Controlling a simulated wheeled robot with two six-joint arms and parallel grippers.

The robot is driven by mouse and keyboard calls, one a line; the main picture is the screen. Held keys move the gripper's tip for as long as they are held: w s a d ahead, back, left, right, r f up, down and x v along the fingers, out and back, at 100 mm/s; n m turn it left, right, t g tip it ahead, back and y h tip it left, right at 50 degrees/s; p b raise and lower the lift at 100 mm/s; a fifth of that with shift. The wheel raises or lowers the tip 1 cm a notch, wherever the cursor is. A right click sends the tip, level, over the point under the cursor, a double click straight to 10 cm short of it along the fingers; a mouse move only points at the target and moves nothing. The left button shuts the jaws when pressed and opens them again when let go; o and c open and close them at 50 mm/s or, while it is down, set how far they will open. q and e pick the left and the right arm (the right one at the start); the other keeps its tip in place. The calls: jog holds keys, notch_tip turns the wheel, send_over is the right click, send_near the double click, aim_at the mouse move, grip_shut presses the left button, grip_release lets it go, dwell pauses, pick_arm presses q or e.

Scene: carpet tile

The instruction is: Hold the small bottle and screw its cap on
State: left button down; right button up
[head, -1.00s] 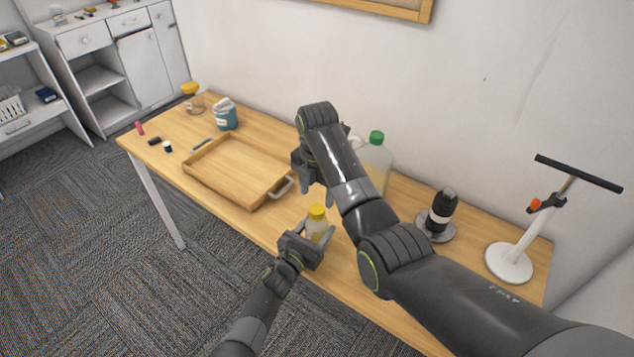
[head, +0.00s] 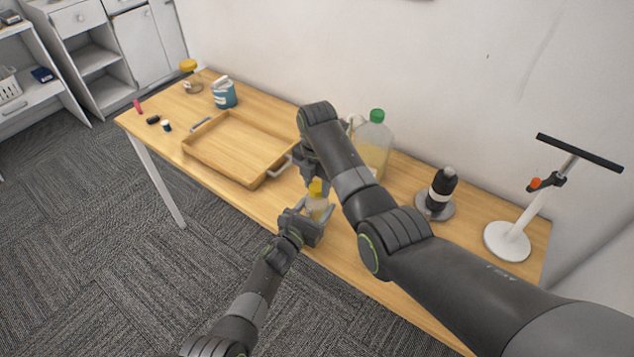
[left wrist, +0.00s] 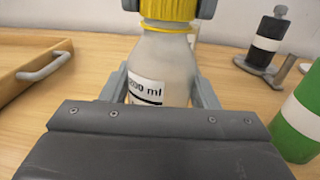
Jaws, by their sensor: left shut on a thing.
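The small clear bottle (head: 317,207) with a yellow cap (head: 316,187) is upright at the front of the table. My left gripper (head: 311,221) is shut on its body. In the left wrist view the bottle (left wrist: 165,62) shows a white label reading in ml, and the yellow cap (left wrist: 168,9) is at the top edge, with a thin yellow ring below it. My right gripper (head: 313,180) is directly above, its dark fingertips on both sides of the cap. I cannot tell whether they press on it.
A wooden tray (head: 262,184) is to the left. A green-capped jug (head: 372,150) stands behind my right arm. A black bottle (head: 442,188) and a white stand (head: 508,240) are at right. A green cylinder (left wrist: 299,120) is close in the left wrist view.

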jog(key=shift+c, duration=1)
jog(key=m, duration=0.4)
jog(key=shift+m, duration=0.4)
jog(key=m, duration=0.4)
jog(key=shift+m, duration=0.4)
jog(key=m, duration=1.5)
jog(key=shift+m, duration=0.4)
jog(key=m, duration=0.4)
jog(key=shift+m, duration=0.3)
jog(key=m, duration=0.4)
jog(key=shift+m, duration=0.4)
jog(key=m, duration=0.6)
jog(key=o, duration=1.1)
jog(key=shift+f, duration=0.1)
jog(key=shift+o, duration=0.2)
